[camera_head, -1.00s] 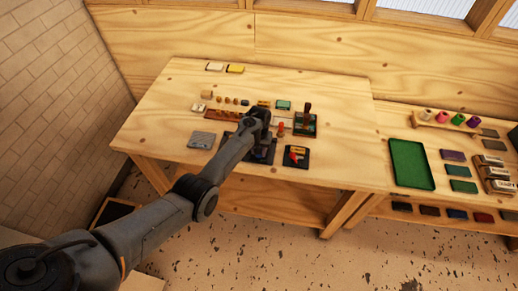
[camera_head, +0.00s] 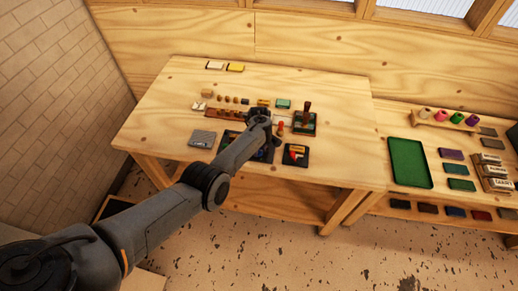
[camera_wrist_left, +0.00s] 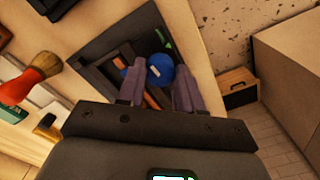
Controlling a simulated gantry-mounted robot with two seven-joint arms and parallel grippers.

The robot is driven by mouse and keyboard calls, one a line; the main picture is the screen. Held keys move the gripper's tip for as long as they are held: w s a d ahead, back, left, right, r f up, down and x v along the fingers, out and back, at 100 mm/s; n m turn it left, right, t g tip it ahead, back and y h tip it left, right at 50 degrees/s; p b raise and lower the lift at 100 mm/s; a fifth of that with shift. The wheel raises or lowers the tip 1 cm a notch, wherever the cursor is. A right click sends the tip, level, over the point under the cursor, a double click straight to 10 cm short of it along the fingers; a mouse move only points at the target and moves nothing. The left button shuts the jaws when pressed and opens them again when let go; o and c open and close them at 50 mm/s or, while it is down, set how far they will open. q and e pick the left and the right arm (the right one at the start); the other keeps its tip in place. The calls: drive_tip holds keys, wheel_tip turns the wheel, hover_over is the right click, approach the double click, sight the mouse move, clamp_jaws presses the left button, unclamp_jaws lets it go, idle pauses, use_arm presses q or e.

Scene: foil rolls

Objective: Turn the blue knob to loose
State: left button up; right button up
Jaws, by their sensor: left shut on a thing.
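The blue knob (camera_wrist_left: 160,70) is round with a small pale mark on top. It shows between the fingers of my left gripper (camera_wrist_left: 159,82) in the left wrist view. The gripper is shut on the knob, one finger on each side. The knob stands on a dark, square device (camera_wrist_left: 92,48) with an orange strip and a green mark. In the head view the left arm comes in from the left, and its wrist largely hides the knob and the device. My right gripper is in neither view.
A green tray (camera_head: 410,163) lies on the right table.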

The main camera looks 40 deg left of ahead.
use_arm(q)
drive_tip(key=n+b, duration=0.1)
drive_tip(key=n, duration=0.2)
drive_tip(key=shift+f+n, duration=0.1)
drive_tip(key=shift+n, duration=0.3)
drive_tip(key=n+b, duration=0.2)
drive_tip(key=n, duration=0.2)
drive_tip(key=shift+n, duration=0.3)
drive_tip(key=n+b, duration=0.3)
drive_tip(key=n, duration=0.2)
drive_tip(key=shift+n+b, duration=0.95)
drive_tip(key=shift+n, duration=0.75)
drive_tip(key=o, duration=1)
drive_tip(key=shift+o, duration=0.2)
drive_tip(key=shift+r, duration=0.2)
